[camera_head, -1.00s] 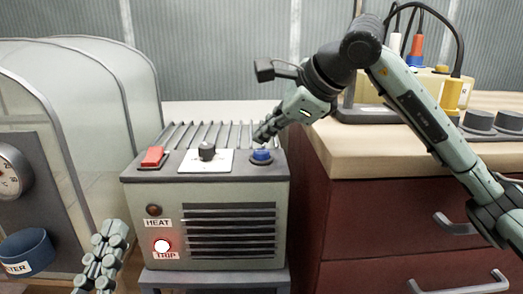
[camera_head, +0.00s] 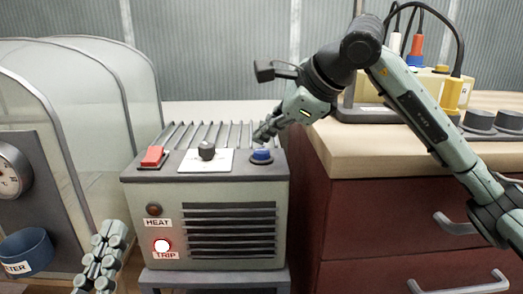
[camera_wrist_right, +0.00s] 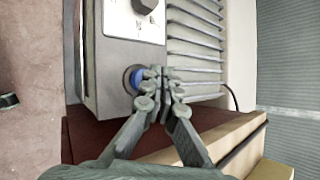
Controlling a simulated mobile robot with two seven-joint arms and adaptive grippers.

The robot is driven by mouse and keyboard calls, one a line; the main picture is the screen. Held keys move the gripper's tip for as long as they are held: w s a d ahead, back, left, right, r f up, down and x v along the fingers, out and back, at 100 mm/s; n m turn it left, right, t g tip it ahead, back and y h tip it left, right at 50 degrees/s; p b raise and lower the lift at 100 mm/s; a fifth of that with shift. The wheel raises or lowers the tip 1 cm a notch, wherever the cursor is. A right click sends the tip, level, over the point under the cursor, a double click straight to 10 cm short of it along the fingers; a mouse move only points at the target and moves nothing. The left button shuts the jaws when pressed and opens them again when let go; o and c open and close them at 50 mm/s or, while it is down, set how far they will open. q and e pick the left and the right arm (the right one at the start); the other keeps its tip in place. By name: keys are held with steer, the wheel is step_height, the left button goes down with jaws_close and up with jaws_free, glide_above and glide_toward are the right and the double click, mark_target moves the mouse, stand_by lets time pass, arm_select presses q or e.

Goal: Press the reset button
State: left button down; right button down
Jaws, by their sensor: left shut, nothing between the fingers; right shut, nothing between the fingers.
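The heater box (camera_head: 160,210) stands on a low stand, with a blue button (camera_head: 261,155) at the right of its top, a dark knob (camera_head: 207,151) on a white plate in the middle and a red switch (camera_head: 153,156) at the left. The TRIP lamp (camera_head: 162,246) is lit. My right gripper (camera_head: 262,138) is shut and empty, just above the blue button; in the right wrist view its fingertips (camera_wrist_right: 158,75) are beside the blue button (camera_wrist_right: 136,78) and partly overlap it. Contact cannot be told. My left gripper (camera_head: 106,232) is shut and empty, low at the front left of the box.
A clear-covered machine (camera_head: 90,80) with a gauge and a blue cup (camera_head: 26,250) stands at the left. A wooden-topped red cabinet (camera_head: 370,210) with drawer handles stands close at the right, bearing a cabled device (camera_head: 425,85). The HEAT lamp (camera_head: 154,210) is unlit.

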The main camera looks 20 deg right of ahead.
mark_target(265, 151)
steer(key=shift+f, duration=0.4)
steer(key=shift+f+b, duration=0.4)
steer(key=shift+b, duration=0.25)
steer(key=shift+a+f+b, duration=0.1)
steer(key=shift+f+b, duration=0.2)
steer(key=shift+f, duration=0.1)
stand_by(0.6)
steer(key=shift+w+r+p, duration=0.1)
steer(key=shift+r+p, duration=0.6)
steer(key=shift+r, duration=0.3)
steer(key=shift+r, duration=0.1)
step_height(265, 151, up, 5)
steer(key=p, duration=0.3)
steer(key=shift+p, duration=0.4)
